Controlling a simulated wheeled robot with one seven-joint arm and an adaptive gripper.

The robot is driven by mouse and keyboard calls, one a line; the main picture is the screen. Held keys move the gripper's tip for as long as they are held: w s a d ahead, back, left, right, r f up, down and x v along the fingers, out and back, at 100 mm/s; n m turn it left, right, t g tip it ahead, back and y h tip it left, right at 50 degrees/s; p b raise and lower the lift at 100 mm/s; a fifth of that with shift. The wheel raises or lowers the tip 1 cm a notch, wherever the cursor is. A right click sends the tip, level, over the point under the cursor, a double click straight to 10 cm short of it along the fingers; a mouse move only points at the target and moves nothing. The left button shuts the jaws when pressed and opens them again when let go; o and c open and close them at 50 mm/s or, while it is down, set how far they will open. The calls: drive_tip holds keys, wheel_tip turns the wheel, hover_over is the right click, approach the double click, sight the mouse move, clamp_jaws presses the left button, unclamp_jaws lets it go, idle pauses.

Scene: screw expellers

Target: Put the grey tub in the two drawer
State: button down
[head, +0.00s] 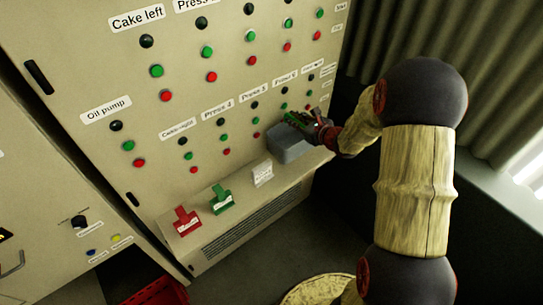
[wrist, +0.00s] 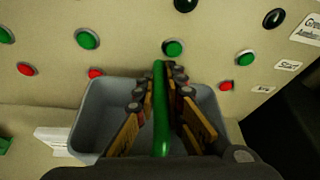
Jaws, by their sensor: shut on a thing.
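The grey tub (head: 290,145) stands on the ledge of the beige control panel, at the ledge's right end. It also shows in the wrist view (wrist: 93,112), below and around my fingers. A green bar (wrist: 161,110) runs above the middle of the tub; I cannot tell whether it is the tub's handle or a separate thing. My gripper (head: 305,120), also in the wrist view (wrist: 163,105), is shut on the green bar, with brown fingers on both sides of it. The fingers hide part of the tub's inside. No drawer marked two can be made out.
A red card holder (head: 187,221), a green one (head: 221,199) and a white one (head: 262,174) stand on the ledge left of the tub. Panel buttons (head: 207,51) are close behind it. A red crate (head: 160,292) is on the floor. A grey curtain (head: 495,80) hangs at right.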

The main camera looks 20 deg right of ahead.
drive_tip(key=b, duration=0.1)
approach(286, 133)
drive_tip(key=x, duration=0.5)
drive_tip(key=shift+w+a+r, duration=0.1)
drive_tip(key=shift+w, duration=0.05)
drive_tip(key=c, duration=1.9)
unclamp_jaws()
